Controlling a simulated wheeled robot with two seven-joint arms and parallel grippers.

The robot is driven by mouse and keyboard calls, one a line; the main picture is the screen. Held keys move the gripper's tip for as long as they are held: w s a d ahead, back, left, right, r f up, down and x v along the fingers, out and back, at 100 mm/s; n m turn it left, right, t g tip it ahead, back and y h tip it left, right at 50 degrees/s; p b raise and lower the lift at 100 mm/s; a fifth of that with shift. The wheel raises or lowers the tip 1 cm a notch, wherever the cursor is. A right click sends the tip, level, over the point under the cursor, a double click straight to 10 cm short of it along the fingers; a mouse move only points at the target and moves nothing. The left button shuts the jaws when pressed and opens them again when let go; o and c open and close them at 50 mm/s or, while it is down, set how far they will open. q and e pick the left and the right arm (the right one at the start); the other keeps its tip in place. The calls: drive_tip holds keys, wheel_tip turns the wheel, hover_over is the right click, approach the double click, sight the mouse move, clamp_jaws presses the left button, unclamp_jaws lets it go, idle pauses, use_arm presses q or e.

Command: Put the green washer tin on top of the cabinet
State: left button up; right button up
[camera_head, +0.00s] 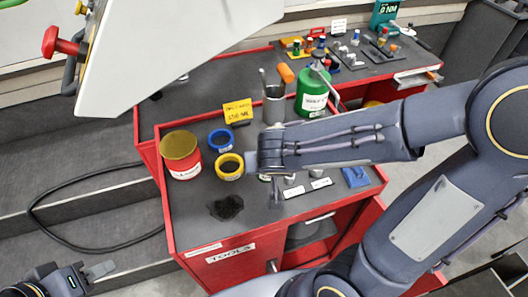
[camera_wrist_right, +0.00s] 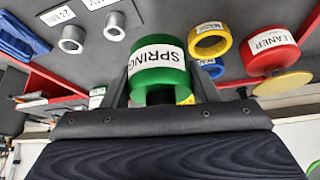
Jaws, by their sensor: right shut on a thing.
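A green tin labelled "SPRING" (camera_wrist_right: 160,65) sits between the fingers of my right gripper (camera_wrist_right: 165,85) in the right wrist view. My arm hides most of it in the head view, where my right gripper (camera_head: 266,172) is low over the red cabinet's dark top (camera_head: 270,220). Whether the tin touches the surface is unclear.
A red tin with a yellow lid (camera_head: 181,155), a blue ring (camera_head: 221,140) and a yellow ring (camera_head: 230,167) stand left of my right gripper. A black stain (camera_head: 226,207) marks the front. A grey cup (camera_head: 273,104) and a blue item (camera_head: 355,177) are also there.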

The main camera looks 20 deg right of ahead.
drive_tip(key=w+d+f, duration=0.1)
drive_tip(key=w+f, duration=0.1)
drive_tip(key=w, duration=0.1)
drive_tip(key=w+d+f, duration=0.2)
drive_tip(key=w+f, duration=0.1)
drive_tip(key=w+d+f+p, duration=0.1)
drive_tip(key=w+f, duration=0.2)
drive_tip(key=w, duration=0.1)
drive_tip(key=shift+d+f, duration=0.2)
drive_tip(key=shift+w+f+b, duration=0.15)
drive_tip(key=shift+f+b, duration=0.15)
drive_tip(key=shift+f, duration=0.55)
drive_tip(key=shift+w+f+b, duration=0.1)
drive_tip(key=shift+f+b, duration=0.2)
drive_tip(key=shift+f, duration=0.55)
drive_tip(key=shift+f+b, duration=0.25)
drive_tip(key=shift+b, duration=0.1)
drive_tip(key=o, duration=1.1)
drive_tip(key=shift+r, duration=0.1)
